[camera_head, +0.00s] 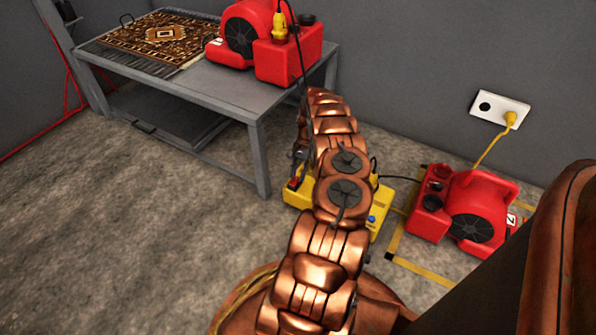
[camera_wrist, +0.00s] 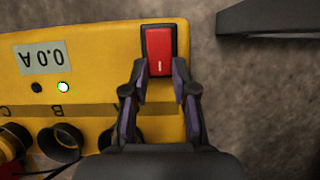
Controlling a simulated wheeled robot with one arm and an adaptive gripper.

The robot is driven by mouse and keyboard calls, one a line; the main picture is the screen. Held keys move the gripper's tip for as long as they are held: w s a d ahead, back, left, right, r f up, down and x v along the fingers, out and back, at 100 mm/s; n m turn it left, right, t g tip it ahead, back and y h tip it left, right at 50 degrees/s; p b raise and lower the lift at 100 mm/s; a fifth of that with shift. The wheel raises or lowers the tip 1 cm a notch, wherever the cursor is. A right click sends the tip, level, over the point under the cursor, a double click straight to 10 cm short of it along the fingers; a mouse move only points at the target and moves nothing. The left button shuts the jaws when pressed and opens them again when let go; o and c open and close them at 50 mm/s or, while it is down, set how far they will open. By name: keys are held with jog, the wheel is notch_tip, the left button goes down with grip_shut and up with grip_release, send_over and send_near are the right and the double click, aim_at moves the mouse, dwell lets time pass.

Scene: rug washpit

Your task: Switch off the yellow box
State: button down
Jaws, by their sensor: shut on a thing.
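The yellow box (camera_head: 384,205) lies on the floor beside the table, partly hidden behind my arm. In the wrist view the yellow box (camera_wrist: 95,45) shows an upside-down display (camera_wrist: 43,56) reading 0.0 A, a lit green light (camera_wrist: 63,87) and dark sockets marked with letters. Its red rocker switch (camera_wrist: 159,50), with a white line mark, sits in a black frame near the box's edge. My gripper (camera_wrist: 159,76) is shut on the switch, a finger on each side of its near end. In the head view my gripper (camera_head: 297,165) is over the box's left end.
A grey table (camera_head: 190,90) holds a patterned rug (camera_head: 160,35) and a red blower (camera_head: 245,30). Another red blower (camera_head: 470,205) stands on the floor at right, within yellow tape. A yellow plug sits in the wall outlet (camera_head: 499,107). The floor at left is clear.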

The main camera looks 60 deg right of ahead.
jog(key=shift+w+d+r+p, duration=0.25)
jog(key=shift+w+r+p, duration=0.15)
jog(key=shift+p, duration=0.95)
jog(key=p, duration=0.2)
jog(key=shift+w+a+h+p, duration=0.1)
jog(key=shift+a+h+p, duration=0.05)
jog(key=shift+h+p, duration=0.25)
jog(key=shift+a+p, duration=0.3)
jog(key=shift+p, duration=0.75)
jog(key=shift+s+a+h+p, duration=0.1)
jog(key=shift+s+h+p, duration=0.15)
jog(key=shift+p, duration=0.3)
jog(key=shift+s+a+f, duration=0.1)
jog(key=shift+a+f, duration=0.05)
jog(key=shift+f, duration=0.05)
jog(key=c, duration=1.2)
grip_release()
jog(key=shift+o, duration=1.4)
jog(key=shift+s, duration=0.15)
